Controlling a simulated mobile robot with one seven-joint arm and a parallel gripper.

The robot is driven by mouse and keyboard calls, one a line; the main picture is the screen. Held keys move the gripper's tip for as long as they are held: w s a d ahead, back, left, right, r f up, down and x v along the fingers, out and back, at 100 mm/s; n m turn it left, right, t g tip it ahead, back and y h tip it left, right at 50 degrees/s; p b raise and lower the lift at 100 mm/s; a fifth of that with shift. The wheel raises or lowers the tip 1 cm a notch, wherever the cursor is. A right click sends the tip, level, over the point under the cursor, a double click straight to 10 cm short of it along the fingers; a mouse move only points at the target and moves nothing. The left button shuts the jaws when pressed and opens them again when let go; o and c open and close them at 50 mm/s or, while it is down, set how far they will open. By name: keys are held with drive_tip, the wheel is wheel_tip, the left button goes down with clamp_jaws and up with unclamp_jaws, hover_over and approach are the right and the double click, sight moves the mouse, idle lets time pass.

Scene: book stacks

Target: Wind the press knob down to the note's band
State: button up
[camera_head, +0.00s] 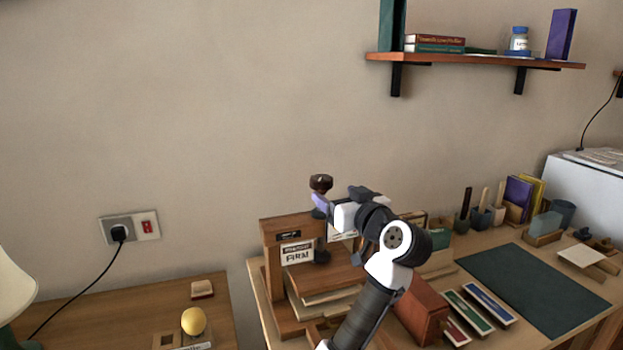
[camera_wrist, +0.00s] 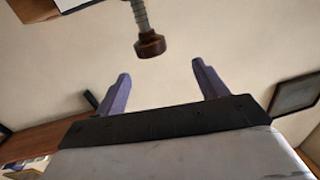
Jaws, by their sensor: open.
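The wooden book press (camera_head: 270,240) stands on the bench at lower centre, with books stacked under it. Its dark brown knob (camera_head: 321,183) tops the screw above the crossbeam. A white note (camera_head: 297,252) on the press front reads "FIRM" in its larger line; its smaller line is too small to read. My gripper (camera_head: 320,203) is at the screw, just below the knob in the head view. In the wrist view the knob (camera_wrist: 150,44) hangs on its threaded screw (camera_wrist: 140,14), beyond the open purple fingertips (camera_wrist: 160,70) and apart from them. Any band is too small to make out.
A reddish-brown box (camera_head: 421,312) and several coloured trays (camera_head: 490,303) lie right of my arm. A dark green mat (camera_head: 535,285) covers the right of the bench. A shelf (camera_head: 475,60) is above. A side table with a yellow ball (camera_head: 193,320) stands left.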

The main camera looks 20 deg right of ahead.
sight(326, 184)
drive_tip(key=shift+n, duration=0.3)
drive_tip(key=w+p, duration=0.4)
drive_tip(key=w, duration=0.6)
drive_tip(key=shift+w+f, duration=0.1)
drive_tip(key=shift+w, duration=0.45)
drive_tip(key=c, duration=1)
drive_tip(key=shift+o, duration=0.2)
drive_tip(key=shift+a, duration=0.1)
drive_tip(key=shift+f+m+t+h, duration=0.1)
drive_tip(key=shift+m+t+h, duration=0.2)
drive_tip(key=shift+m+h, duration=0.15)
